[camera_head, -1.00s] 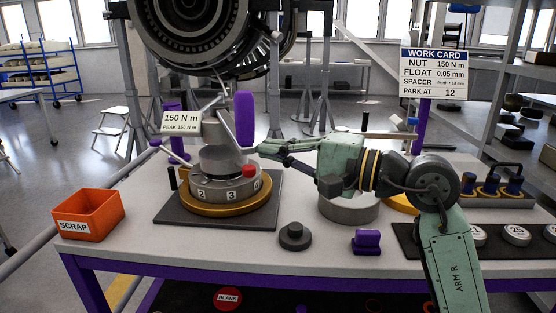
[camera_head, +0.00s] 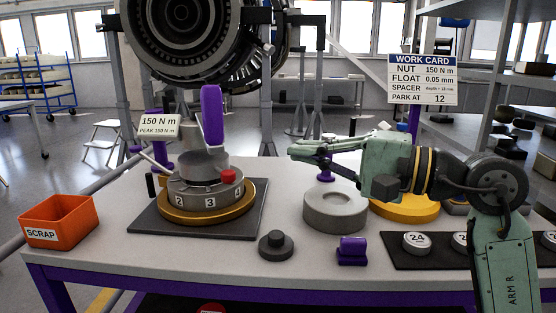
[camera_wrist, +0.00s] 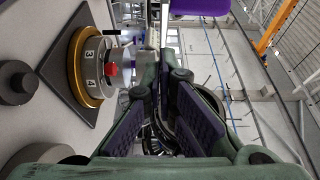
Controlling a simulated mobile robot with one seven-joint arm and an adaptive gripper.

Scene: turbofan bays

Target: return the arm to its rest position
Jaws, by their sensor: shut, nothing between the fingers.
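My gripper (camera_head: 292,151) is shut and empty. It hangs above the table to the right of the numbered fixture (camera_head: 208,198), apart from it, over the far side of the grey ring (camera_head: 335,208). My green arm comes in from the right, and its elbow is at the right of the head view. In the wrist view my gripper's dark finger pads (camera_wrist: 155,125) fill the middle, with the fixture (camera_wrist: 92,68) and its red knob to the left.
An orange scrap bin (camera_head: 60,222) stands at the table's left corner. A dark knobbed piece (camera_head: 276,244) and a purple block (camera_head: 352,250) lie near the front edge. A tray of numbered discs (camera_head: 400,260) is at right. The torque readout sign (camera_head: 159,125) and purple-handled tool (camera_head: 212,115) rise at the fixture.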

